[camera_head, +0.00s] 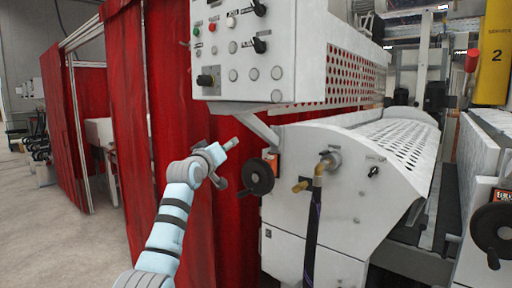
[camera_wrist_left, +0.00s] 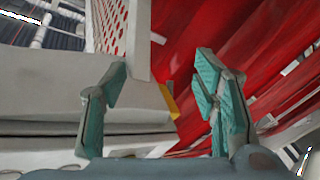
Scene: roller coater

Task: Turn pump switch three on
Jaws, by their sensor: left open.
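The white control panel (camera_head: 243,55) fills the upper middle of the head view. It carries several black rotary switches, among them one at the top right (camera_head: 258,8), one below it (camera_head: 260,44) and one at the lower left (camera_head: 207,80). The labels are too small to read, so I cannot tell which is pump switch three. My left gripper (camera_head: 226,160) is below the panel, apart from it and beside a black handwheel. In the left wrist view its two teal-padded fingers (camera_wrist_left: 165,82) are spread with nothing between them. My right gripper is out of view.
The black handwheel (camera_head: 258,177) sits right of my left gripper. A brass-fitted hose (camera_head: 314,200) hangs on the machine front. Red curtains (camera_head: 168,95) hang behind my left arm. A perforated guard (camera_head: 355,78) adjoins the panel's right side. Open floor (camera_head: 60,225) lies at left.

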